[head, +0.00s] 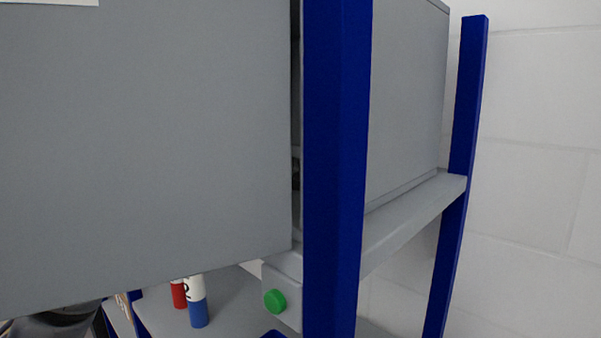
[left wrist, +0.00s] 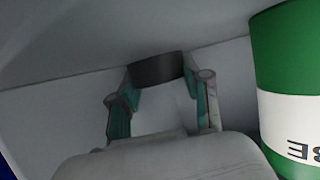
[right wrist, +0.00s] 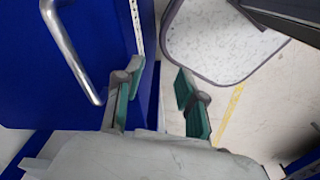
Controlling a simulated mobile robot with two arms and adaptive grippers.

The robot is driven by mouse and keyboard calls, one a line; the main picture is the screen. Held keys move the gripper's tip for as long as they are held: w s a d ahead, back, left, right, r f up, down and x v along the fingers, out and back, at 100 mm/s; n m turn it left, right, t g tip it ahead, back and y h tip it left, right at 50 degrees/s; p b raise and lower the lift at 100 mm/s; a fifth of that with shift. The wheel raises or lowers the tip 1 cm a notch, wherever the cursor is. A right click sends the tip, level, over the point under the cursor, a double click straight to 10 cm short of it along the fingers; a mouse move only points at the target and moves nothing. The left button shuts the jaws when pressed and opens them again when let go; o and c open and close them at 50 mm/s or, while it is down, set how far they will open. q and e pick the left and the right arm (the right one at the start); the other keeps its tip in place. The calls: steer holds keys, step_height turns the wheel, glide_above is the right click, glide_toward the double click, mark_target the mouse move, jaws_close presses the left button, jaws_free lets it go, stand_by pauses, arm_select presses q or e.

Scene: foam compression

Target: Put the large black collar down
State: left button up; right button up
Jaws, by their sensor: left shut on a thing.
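The large black collar (left wrist: 157,69) shows in the left wrist view as a short, dark, round band. My left gripper (left wrist: 161,78) is shut on it, with one green-padded finger at each side. The collar is close to pale grey surfaces; I cannot tell whether it touches one. My right gripper (right wrist: 156,92) is open and empty in the right wrist view, its green-padded fingers well apart. The head view shows neither the collar nor either gripper's fingers.
A green and white can (left wrist: 285,75) stands close right of my left gripper. A blue cabinet front (right wrist: 35,60) with a metal handle (right wrist: 75,50) is left of my right gripper. In the head view, a grey box panel (head: 140,140) and blue post (head: 336,170) block much of the scene.

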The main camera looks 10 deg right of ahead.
arm_select(q)
steer(key=shift+f, duration=0.35)
steer(key=shift+a, duration=0.15)
arm_select(e)
steer(key=shift+d, duration=0.7)
arm_select(q)
steer(key=shift+f, duration=0.1)
steer(key=o, duration=1.1)
steer(key=shift+r, duration=0.2)
steer(key=shift+a+r, duration=0.1)
steer(key=shift+a, duration=0.2)
steer(key=v, duration=1.1)
steer(key=shift+s+a, duration=0.1)
steer(key=shift+s, duration=0.05)
arm_select(e)
steer(key=shift+a, duration=0.3)
